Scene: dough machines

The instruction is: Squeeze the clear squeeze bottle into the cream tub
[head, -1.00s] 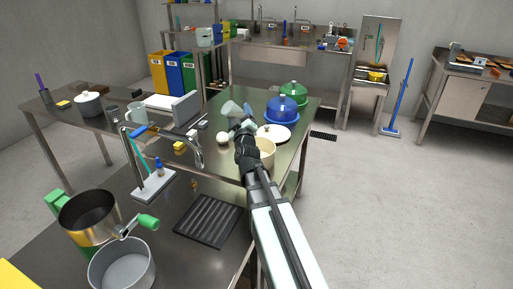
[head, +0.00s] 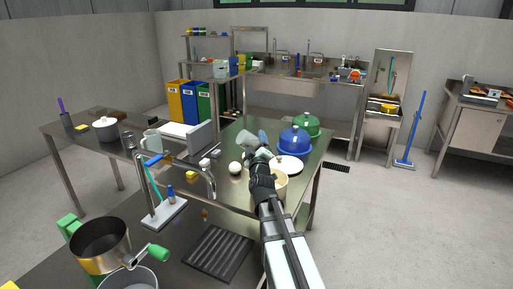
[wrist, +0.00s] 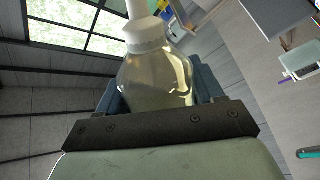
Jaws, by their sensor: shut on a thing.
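My gripper (head: 258,147) is shut on the clear squeeze bottle (wrist: 157,78). In the wrist view the bottle stands between the blue-grey fingers, with pale yellowish contents, a white collar and a white nozzle cut off by the top edge. In the head view the bottle (head: 246,140) looks pale and tilted, held above the far table. The cream tub (head: 281,186) is on that table, nearer the camera than the bottle and partly hidden behind my arm. The bottle is apart from the tub, to its upper left in the picture.
A white disc (head: 289,164), a blue dome (head: 295,142) and a green dome (head: 306,124) stand close right of my gripper. A white ball (head: 235,168) lies left of it. Open floor lies right.

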